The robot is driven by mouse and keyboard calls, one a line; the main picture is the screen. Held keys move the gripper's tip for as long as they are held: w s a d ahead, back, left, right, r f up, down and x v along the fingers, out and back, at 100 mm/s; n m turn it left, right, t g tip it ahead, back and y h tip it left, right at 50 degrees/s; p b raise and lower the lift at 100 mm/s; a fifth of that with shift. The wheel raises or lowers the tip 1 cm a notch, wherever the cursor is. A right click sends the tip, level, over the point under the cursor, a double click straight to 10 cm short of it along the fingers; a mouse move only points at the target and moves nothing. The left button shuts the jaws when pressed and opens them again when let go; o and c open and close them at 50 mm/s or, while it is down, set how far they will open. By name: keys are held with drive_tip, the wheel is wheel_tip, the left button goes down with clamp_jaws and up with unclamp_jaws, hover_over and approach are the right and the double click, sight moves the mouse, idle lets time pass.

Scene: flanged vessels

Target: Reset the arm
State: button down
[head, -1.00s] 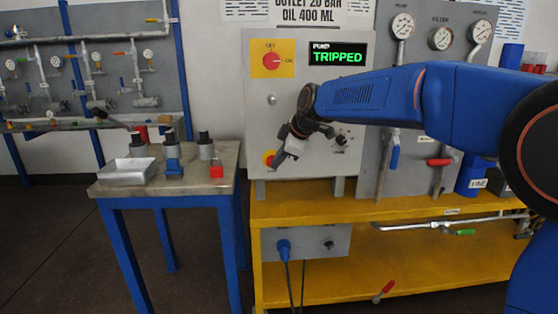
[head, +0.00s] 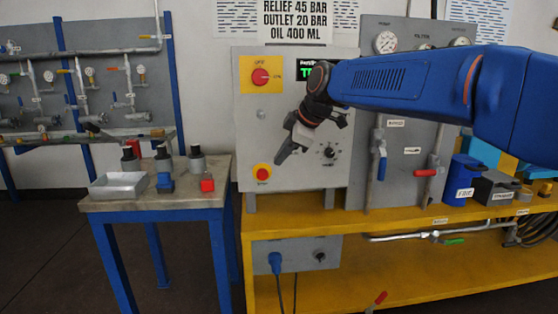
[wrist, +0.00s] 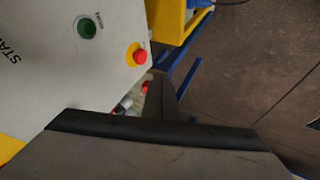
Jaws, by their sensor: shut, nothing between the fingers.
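My gripper (head: 284,155) is shut and empty in the head view. It hangs in front of the grey control panel (head: 247,135), pointing down and left, a little above and right of the red stop button on yellow (head: 262,172). In the wrist view my shut gripper (wrist: 154,82) shows as a dark shape, with the red stop button (wrist: 138,56) above and left of it. A green button (wrist: 87,28) is on the panel there. My blue arm reaches in from the right and hides most of the lit display (head: 305,73).
A red rotary switch (head: 261,76) is at the panel's upper left. A small table (head: 140,204) at left holds a metal tray (head: 118,186), dark fittings and a red padlock (head: 207,184). Blue and red lever valves (head: 381,165) stand right, above the yellow bench (head: 400,222).

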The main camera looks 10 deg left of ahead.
drive_tip(key=shift+d, duration=0.1)
drive_tip(key=s+d+f+m+h, duration=0.1)
drive_tip(key=s+d+f+m, duration=0.15)
drive_tip(key=s+d, duration=0.45)
drive_tip(key=s+d+f+m+t+h, duration=0.1)
drive_tip(key=s+d+f+m, duration=0.2)
drive_tip(key=d, duration=0.7)
drive_tip(key=s+d+f+m+h, duration=0.1)
drive_tip(key=s+d+m, duration=0.4)
drive_tip(key=d, duration=0.4)
drive_tip(key=s+d+f+m+h, duration=0.1)
drive_tip(key=s+d+f+m, duration=0.3)
drive_tip(key=s+d+f, duration=0.3)
drive_tip(key=s+d+f+m+h, duration=0.2)
drive_tip(key=s+d+f+m, duration=0.3)
drive_tip(key=s, duration=0.8)
drive_tip(key=d+f, duration=0.3)
drive_tip(key=shift+f, duration=0.35)
